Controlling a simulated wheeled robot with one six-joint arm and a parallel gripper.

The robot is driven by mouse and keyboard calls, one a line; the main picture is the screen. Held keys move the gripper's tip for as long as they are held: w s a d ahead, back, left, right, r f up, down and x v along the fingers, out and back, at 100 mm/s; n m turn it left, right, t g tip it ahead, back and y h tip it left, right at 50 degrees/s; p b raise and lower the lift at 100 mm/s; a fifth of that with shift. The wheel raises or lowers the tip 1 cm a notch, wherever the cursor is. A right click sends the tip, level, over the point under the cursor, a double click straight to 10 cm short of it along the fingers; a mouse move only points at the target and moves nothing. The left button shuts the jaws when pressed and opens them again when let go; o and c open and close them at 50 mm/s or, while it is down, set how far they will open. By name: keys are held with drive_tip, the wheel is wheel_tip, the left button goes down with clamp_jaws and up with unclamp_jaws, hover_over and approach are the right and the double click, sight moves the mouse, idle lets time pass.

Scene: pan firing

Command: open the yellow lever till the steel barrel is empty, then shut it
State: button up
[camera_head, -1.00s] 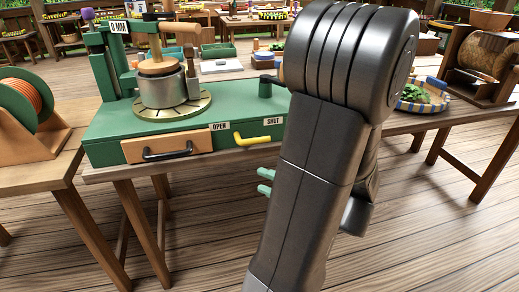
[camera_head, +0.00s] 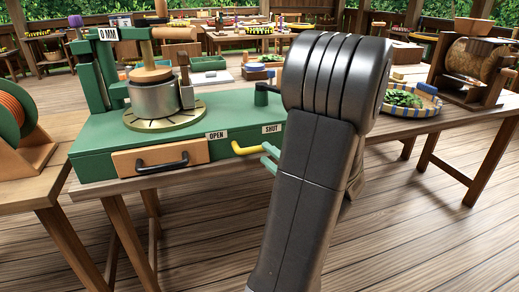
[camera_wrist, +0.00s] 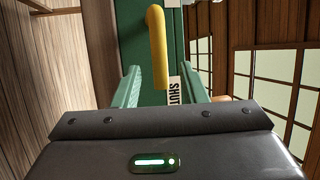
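The yellow lever (camera_head: 252,147) is on the front of the green machine (camera_head: 100,158), between the OPEN label (camera_head: 217,135) and the SHUT label (camera_head: 271,128). Its free end points right, toward SHUT. In the wrist view the yellow lever (camera_wrist: 158,45) shows between my two green fingers, with a gap on each side. My gripper (camera_head: 268,154) is open, its fingertips at the lever's free end. The steel barrel (camera_head: 153,100) stands upright on a round slotted plate (camera_head: 140,123), a wooden disc at its top. Its inside is hidden.
A wooden drawer front with a black handle (camera_head: 162,163) is left of the lever. An orange cable reel (camera_head: 12,125) stands at the far left. A round tray of greens (camera_head: 428,112) and a wooden drum (camera_head: 478,62) are at right. The floor in front is clear.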

sight(259, 149)
drive_tip(key=shift+x, duration=2.15)
clamp_jaws()
